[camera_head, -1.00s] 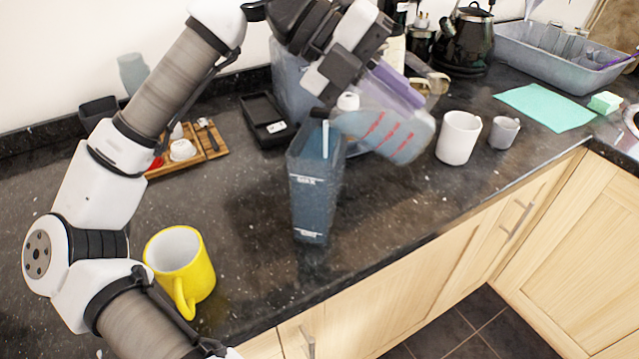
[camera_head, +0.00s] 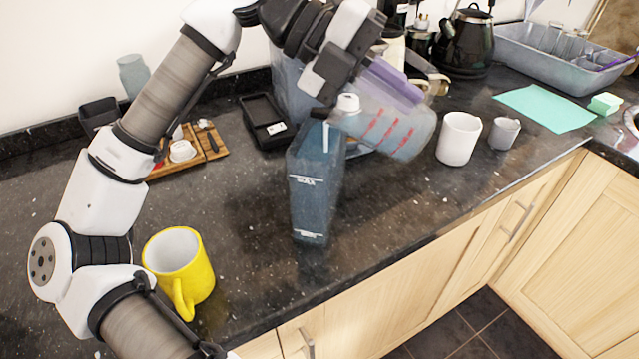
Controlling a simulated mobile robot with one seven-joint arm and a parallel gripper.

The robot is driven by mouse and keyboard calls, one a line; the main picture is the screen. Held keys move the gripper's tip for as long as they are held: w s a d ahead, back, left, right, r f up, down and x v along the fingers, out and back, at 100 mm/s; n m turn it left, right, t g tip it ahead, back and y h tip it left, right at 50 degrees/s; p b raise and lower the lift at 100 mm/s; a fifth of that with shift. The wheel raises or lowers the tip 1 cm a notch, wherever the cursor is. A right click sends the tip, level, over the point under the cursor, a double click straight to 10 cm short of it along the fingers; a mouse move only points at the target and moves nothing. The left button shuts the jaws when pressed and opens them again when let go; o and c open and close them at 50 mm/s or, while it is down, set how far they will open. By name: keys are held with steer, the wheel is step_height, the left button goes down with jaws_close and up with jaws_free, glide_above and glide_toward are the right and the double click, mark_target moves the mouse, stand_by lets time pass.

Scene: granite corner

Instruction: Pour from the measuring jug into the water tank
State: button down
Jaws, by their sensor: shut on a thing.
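The measuring jug (camera_head: 395,122) is clear, with red marks and a purple strip. It is tilted, and its mouth end is at the top of the water tank. The water tank (camera_head: 314,200) is a tall, narrow, see-through blue-grey container with a MAX line, standing upright on the counter. My gripper (camera_head: 338,72) is shut on the jug above and behind the tank; its fingertips and exact grip are partly hidden. A white cap-like part (camera_head: 348,102) shows at the jug's mouth end. Whether liquid is flowing I cannot tell.
A yellow mug (camera_head: 180,262) stands at the front left. A white cup (camera_head: 458,138) and a grey cup (camera_head: 503,132) stand right of the jug. A black tray (camera_head: 266,118) lies behind the tank, beside a wooden tray (camera_head: 215,145). The counter's front edge is close.

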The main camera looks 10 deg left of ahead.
mark_target(403, 123)
steer(key=shift+r+p, duration=0.15)
steer(key=shift+p, duration=0.25)
steer(key=shift+d+y+p, duration=0.2)
steer(key=shift+y+p, duration=0.1)
steer(key=shift+p, duration=0.25)
steer(key=shift+d+y+p, duration=0.1)
steer(key=shift+y+p, duration=0.2)
steer(key=shift+p, duration=0.1)
steer(key=shift+d+f+y+p, duration=0.3)
steer(key=shift+f+y+p, duration=0.3)
steer(key=shift+f+y, duration=0.3)
steer(key=y, duration=0.1)
steer(key=f+y+p, duration=0.1)
steer(key=y, duration=0.1)
steer(key=shift+d+f, duration=0.2)
steer(key=shift+d, duration=0.05)
steer(key=f+y+p, duration=0.1)
steer(key=y, duration=0.1)
steer(key=shift+y, duration=0.3)
steer(key=shift+a+y, duration=0.15)
steer(key=shift+y, duration=0.45)
steer(key=r+y+p, duration=0.1)
steer(key=r, duration=0.1)
steer(key=r+y+p, duration=0.1)
steer(key=r+p, duration=0.1)
steer(key=a+r+p, duration=0.1)
steer(key=r, duration=0.1)
steer(key=shift+y+p, duration=0.4)
